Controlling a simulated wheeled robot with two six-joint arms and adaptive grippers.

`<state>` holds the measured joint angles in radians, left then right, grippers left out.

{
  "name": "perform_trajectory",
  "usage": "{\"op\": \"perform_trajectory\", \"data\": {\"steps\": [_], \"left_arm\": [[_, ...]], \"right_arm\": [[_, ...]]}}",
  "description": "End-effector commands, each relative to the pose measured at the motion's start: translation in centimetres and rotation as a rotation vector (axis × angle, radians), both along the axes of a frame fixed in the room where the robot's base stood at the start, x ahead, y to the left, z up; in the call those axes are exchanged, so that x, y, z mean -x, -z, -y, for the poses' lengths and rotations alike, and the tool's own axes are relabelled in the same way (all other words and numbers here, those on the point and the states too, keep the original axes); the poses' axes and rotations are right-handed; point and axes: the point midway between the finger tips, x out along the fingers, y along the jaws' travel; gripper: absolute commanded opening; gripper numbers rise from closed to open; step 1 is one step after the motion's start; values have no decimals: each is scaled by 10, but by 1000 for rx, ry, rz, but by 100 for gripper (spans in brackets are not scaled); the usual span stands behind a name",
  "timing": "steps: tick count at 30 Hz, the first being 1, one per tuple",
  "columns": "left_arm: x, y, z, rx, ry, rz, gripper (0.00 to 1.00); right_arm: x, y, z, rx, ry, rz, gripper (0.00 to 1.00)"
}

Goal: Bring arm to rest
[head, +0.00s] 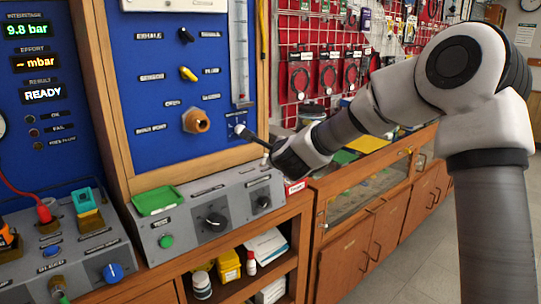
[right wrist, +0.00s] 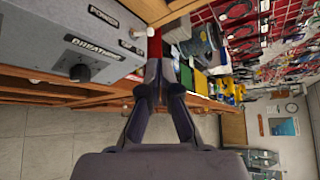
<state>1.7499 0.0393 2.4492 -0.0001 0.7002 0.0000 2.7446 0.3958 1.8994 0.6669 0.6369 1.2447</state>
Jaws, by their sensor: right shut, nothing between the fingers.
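My right arm comes in from the right in the head view and reaches toward the testbench. Its gripper (head: 246,133) is in front of the lower right part of the blue panel (head: 160,60). In the right wrist view the gripper's dark fingers (right wrist: 161,70) are together at the tips, with nothing held. I cannot tell from the head view whether the tips touch the panel. My left gripper is not in view.
A grey control box (head: 190,222) with knobs and a green tray (head: 155,201) stands below the panel. A wooden cabinet (head: 345,250) runs along the wall to the right, under a pegboard (head: 330,40). The floor (head: 410,280) in front is clear.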

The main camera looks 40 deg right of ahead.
Motion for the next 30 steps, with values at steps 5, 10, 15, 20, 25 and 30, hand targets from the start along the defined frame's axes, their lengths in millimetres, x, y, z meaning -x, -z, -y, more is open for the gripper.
{"op": "perform_trajectory", "data": {"steps": [5,10,15,20,25,30], "left_arm": [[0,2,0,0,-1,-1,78],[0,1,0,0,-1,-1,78],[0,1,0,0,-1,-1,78],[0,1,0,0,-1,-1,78],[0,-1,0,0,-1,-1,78],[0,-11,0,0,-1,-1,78]], "right_arm": [[15,-8,-7,0,-1,2,0],[17,-9,-7,0,0,1,0],[17,-9,-7,0,0,1,0],[16,-9,-7,0,0,1,0],[14,14,-8,3,-2,-44,0],[18,129,-27,50,-37,-279,0]]}}
